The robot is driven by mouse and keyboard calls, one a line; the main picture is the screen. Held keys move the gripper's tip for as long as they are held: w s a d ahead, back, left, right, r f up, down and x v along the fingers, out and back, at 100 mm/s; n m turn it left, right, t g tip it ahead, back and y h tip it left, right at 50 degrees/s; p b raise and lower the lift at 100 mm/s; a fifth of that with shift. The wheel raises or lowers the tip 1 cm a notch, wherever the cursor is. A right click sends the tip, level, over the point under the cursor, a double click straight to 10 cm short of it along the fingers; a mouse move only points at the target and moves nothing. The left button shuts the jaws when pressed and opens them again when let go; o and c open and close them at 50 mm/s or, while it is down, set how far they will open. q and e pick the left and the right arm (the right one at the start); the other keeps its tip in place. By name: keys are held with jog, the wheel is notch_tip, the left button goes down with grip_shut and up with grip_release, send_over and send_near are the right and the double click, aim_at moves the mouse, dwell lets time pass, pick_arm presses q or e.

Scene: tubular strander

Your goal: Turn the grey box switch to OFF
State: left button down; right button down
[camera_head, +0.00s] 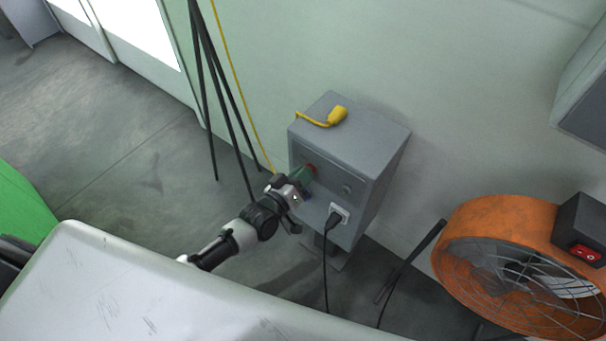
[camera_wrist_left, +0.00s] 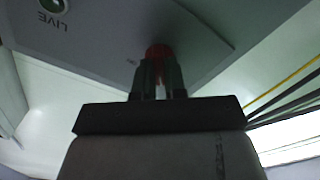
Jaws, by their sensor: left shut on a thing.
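The grey box (camera_head: 380,160) stands against the wall in the head view. Its red switch knob (camera_head: 309,168) is on the upper left of the front face. My left gripper (camera_head: 302,175) reaches in from the left and is shut on the knob. In the left wrist view the two fingertips (camera_wrist_left: 158,78) are closed around the red knob (camera_wrist_left: 157,51), under the box's grey panel (camera_wrist_left: 95,42). The fingers hide much of the knob, so I cannot tell its position. A green round indicator (camera_wrist_left: 53,5) beside upside-down LIVE lettering shows there. My right gripper is not in view.
A yellow plug (camera_head: 337,115) lies on top of the box. A black cable hangs from a socket (camera_head: 339,213) low on its front. An orange fan (camera_head: 490,215) stands at the right. Dark poles (camera_head: 228,90) rise left of the box.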

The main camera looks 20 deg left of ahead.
pick_arm(q)
jog(key=shift+f+n, duration=0.1)
jog(key=shift+n, duration=0.7)
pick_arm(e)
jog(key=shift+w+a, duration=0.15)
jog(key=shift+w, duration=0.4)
pick_arm(q)
jog(key=c, duration=1.2)
grip_release()
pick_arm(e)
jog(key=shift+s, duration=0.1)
pick_arm(q)
jog(key=v, duration=1)
jog(key=shift+s+a, duration=0.15)
jog(key=shift+s, duration=0.25)
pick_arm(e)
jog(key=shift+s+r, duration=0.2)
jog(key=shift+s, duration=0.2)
